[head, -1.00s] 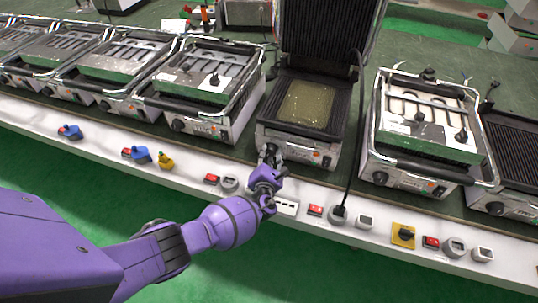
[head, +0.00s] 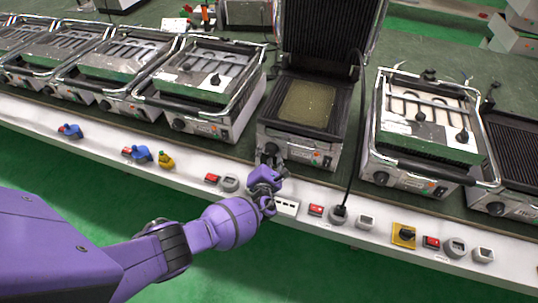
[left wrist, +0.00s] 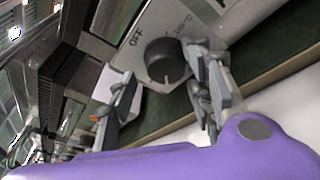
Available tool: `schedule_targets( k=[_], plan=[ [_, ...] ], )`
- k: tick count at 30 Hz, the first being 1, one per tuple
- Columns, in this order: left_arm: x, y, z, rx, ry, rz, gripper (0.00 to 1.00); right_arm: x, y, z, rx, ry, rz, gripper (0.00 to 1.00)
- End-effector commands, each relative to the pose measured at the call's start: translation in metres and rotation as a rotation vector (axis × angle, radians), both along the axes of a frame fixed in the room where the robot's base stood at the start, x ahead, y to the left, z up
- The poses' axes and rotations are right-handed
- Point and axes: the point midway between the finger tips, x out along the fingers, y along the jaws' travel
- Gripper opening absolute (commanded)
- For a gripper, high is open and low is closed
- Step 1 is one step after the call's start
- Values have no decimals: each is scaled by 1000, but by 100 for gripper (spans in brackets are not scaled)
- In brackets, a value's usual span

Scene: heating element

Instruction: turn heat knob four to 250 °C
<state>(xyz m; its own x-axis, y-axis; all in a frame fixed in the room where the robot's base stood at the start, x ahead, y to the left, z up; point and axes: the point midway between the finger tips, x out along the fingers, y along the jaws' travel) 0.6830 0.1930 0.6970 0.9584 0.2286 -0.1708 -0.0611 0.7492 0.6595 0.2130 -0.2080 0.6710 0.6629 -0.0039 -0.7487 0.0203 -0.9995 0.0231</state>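The black round heat knob (left wrist: 166,61) sits on the silver front panel of the grill (head: 300,148) with the raised lid. In the left wrist view, the word OFF shows to the upper left of the knob and a partly readable °C marking to its upper right. A small pale mark shows on the knob's lower edge. My left gripper (head: 271,160) is at this panel's left end. In the left wrist view its fingers (left wrist: 160,64) are apart, one on each side of the knob; contact cannot be told. My right gripper is not in view.
Other grills stand to the left and right, including one (head: 425,125) just right. Along the white ledge (head: 120,170) are red switches (head: 315,210), blue plugs (head: 140,154) and a yellow switch (head: 403,235). A black cable (head: 354,130) hangs right of my left gripper.

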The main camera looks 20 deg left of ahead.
Motion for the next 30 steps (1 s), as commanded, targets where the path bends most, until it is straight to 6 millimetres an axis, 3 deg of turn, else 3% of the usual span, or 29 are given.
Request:
schedule_targets(
  k=[10, 24, 30],
  plan=[
    [-10, -4, 3, -3, -2, -2, 44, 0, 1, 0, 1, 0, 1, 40],
    [-94, -22, 16, -3, 1, 0, 44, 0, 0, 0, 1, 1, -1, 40],
    [-113, -26, 20, -1, 1, 1, 44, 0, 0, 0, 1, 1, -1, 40]
  ],
)
